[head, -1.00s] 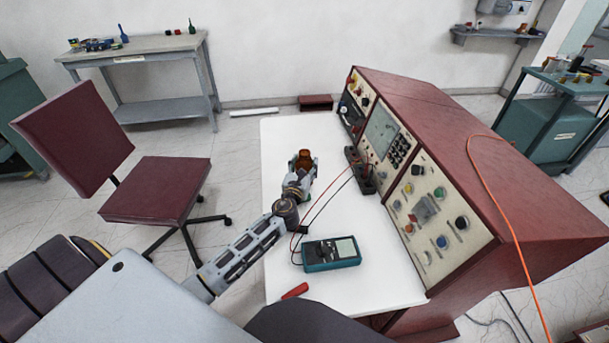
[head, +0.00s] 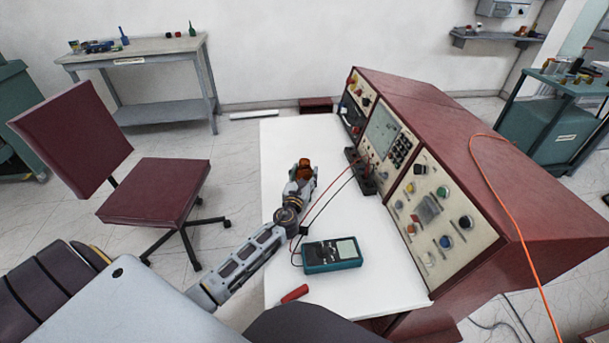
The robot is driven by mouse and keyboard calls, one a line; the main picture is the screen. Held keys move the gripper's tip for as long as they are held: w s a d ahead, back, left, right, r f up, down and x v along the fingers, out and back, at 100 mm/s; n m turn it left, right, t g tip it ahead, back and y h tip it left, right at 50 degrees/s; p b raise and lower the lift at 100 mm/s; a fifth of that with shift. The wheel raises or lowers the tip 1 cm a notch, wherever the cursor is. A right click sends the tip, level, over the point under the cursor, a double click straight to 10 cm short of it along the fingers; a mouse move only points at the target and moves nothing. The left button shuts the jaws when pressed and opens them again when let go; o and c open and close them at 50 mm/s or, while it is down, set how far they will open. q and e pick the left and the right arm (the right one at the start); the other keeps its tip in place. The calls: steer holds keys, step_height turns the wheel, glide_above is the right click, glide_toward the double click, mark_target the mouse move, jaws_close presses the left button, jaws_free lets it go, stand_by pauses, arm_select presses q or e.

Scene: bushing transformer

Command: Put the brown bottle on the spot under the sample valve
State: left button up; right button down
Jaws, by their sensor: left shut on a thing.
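The brown bottle (head: 305,170) is at the far end of my left arm, over the white tabletop (head: 285,140). My left gripper (head: 303,175) is shut on it. The gripper partly hides the bottle, and I cannot tell whether its base touches the table. My right gripper is out of view. I cannot make out a sample valve or a spot under one.
A red control console (head: 440,115) stands along the table's right side. A teal multimeter (head: 332,254) with leads lies nearer me, beside a red-handled object (head: 294,293). A maroon chair (head: 155,190) stands at the left. The table's far end is clear.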

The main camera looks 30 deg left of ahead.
arm_select(q)
steer(key=shift+f, duration=0.1)
steer(key=o, duration=1.1)
steer(key=shift+o, duration=0.2)
